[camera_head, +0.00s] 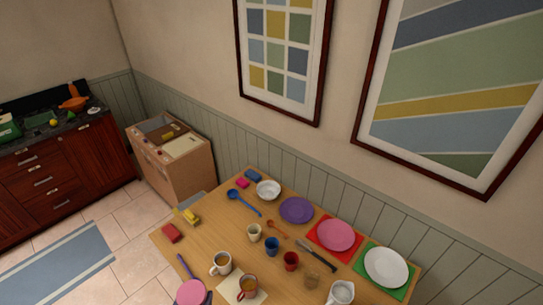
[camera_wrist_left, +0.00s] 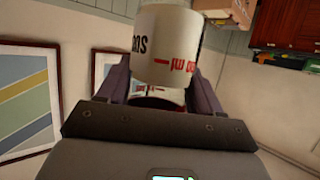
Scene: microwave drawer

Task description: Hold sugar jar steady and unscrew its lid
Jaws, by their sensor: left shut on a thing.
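In the left wrist view a white cylinder (camera_wrist_left: 165,45) with black lettering and red marks fills the space at my left gripper (camera_wrist_left: 160,88). It looks like the sugar jar, with its lettering upside down in this view. My left gripper is shut on it, one dark finger on each side. A smaller part with dark and red patches shows beneath it between the fingers; I cannot tell if it is the lid. In the head view I cannot clearly make out the jar or my left gripper. My right gripper is not in view.
The wooden table (camera_head: 222,235) holds a purple plate (camera_head: 296,210), a pink plate (camera_head: 336,235), a white plate (camera_head: 386,267), a white bowl (camera_head: 268,190), several cups and utensils. A toy-like wooden cabinet (camera_head: 172,158) stands behind. Dark red drawers (camera_head: 62,170) stand at left.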

